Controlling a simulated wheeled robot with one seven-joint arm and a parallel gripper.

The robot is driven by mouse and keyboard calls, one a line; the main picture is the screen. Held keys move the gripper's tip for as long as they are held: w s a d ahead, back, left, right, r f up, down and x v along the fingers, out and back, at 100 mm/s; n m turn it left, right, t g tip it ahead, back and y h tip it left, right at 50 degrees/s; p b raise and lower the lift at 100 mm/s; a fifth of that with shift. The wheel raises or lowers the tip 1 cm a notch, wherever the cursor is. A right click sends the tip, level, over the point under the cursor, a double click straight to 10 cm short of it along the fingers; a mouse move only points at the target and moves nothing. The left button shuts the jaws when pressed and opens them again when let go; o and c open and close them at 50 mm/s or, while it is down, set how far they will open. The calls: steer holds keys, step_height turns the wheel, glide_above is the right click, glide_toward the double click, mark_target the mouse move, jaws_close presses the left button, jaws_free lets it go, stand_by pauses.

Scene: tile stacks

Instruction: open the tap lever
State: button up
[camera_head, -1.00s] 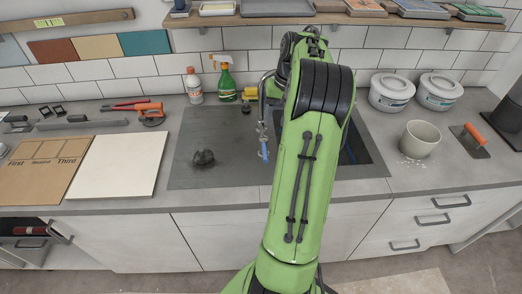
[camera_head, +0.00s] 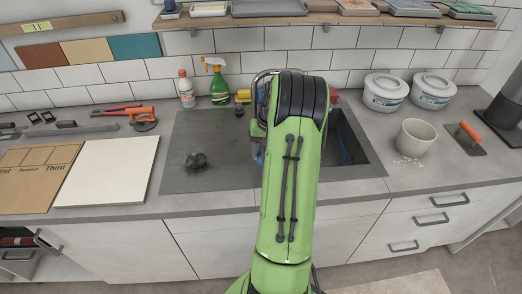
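The chrome tap (camera_head: 257,86) stands at the back of the sink, just left of my arm; only its curved part shows. A small blue piece (camera_head: 259,153) shows at my arm's left edge, mostly covered; I cannot tell whether it is the tap lever. My green arm reaches forward over the counter and hides most of the tap area. My gripper is hidden behind the arm, so its fingers and any contact cannot be seen.
The dark sink (camera_head: 345,150) lies right of my arm. A white-and-orange bottle (camera_head: 186,91) and a green spray bottle (camera_head: 219,88) stand at the back left. White tubs (camera_head: 385,91) and a beige pot (camera_head: 415,138) stand right. A wall shelf (camera_head: 330,18) runs above.

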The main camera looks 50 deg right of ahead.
jaws_close()
steer(key=shift+w, duration=0.1)
steer(key=shift+w+a+m, duration=0.25)
steer(key=shift+m, duration=0.35)
steer(key=shift+w+a+m, duration=0.2)
steer(key=shift+w+m, duration=0.05)
steer(key=shift+m, duration=0.35)
steer(key=w+m, duration=0.1)
steer(key=w+a+m+h+p, duration=0.1)
steer(key=m, duration=0.1)
steer(key=shift+r+m+t, duration=0.1)
steer(key=shift+m+t, duration=0.2)
steer(key=w+m, duration=0.1)
steer(key=m, duration=0.1)
steer(key=w+m, duration=0.1)
steer(key=m, duration=0.1)
steer(key=shift+w+h, duration=0.2)
steer(key=shift+h, duration=0.2)
steer(key=shift+w+d+m+h, duration=0.15)
steer(key=shift+w+m, duration=0.35)
steer(key=shift+m, duration=0.5)
steer(key=shift+w+d+m+h, duration=0.15)
steer(key=shift+w+m, duration=0.3)
steer(key=shift+m, duration=0.55)
